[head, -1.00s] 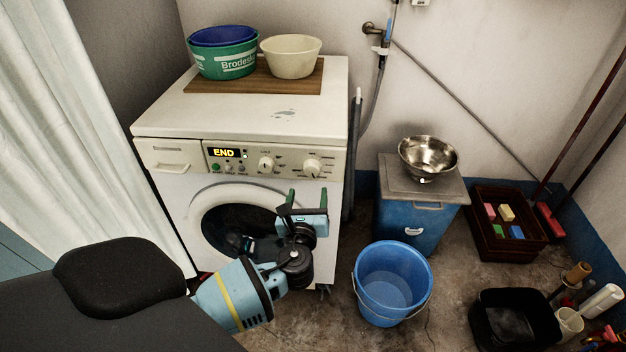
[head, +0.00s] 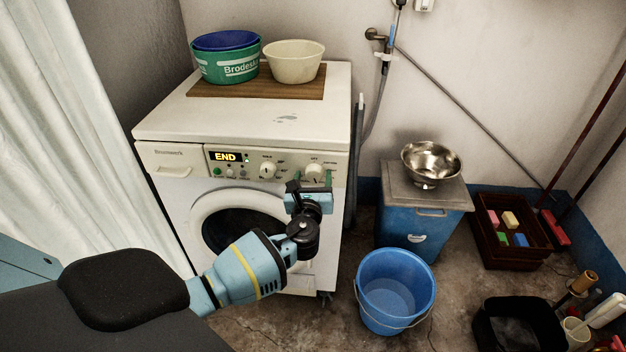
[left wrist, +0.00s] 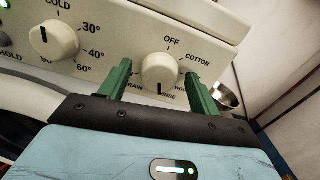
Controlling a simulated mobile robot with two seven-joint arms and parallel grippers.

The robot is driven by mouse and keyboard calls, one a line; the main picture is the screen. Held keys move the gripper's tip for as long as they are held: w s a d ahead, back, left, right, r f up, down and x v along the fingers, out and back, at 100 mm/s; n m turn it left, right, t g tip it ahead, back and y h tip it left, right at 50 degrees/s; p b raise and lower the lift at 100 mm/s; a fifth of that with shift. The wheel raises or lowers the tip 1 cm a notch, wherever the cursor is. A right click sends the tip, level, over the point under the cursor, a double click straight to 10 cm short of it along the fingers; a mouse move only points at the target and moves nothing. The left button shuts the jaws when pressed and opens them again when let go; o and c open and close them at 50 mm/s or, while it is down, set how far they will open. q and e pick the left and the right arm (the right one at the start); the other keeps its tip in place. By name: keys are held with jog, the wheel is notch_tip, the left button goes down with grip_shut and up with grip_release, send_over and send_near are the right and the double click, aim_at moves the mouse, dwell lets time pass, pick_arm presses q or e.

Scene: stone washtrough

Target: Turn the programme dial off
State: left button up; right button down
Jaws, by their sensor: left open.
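The programme dial (head: 314,171) is the right-hand cream knob on the washing machine's (head: 160,225) control panel. In the left wrist view the dial (left wrist: 160,70) has OFF printed above it and COTTON to its upper right. Its black mark points down, towards the drain and rinse labels and away from OFF. My left gripper (head: 312,181) is open, its green fingers just in front of the panel. In the left wrist view the fingers (left wrist: 159,84) stand on either side of the dial, with gaps showing. My right gripper is not in view.
A temperature dial (left wrist: 54,39) sits left of the programme dial. The display (head: 226,156) reads END. Basins (head: 225,67) stand on a board on top of the machine. A blue bucket (head: 395,285) and a blue cabinet (head: 405,228) stand to the right.

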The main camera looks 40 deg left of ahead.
pick_arm(q)
jog(key=shift+c, duration=0.4)
jog(key=c, duration=0.9)
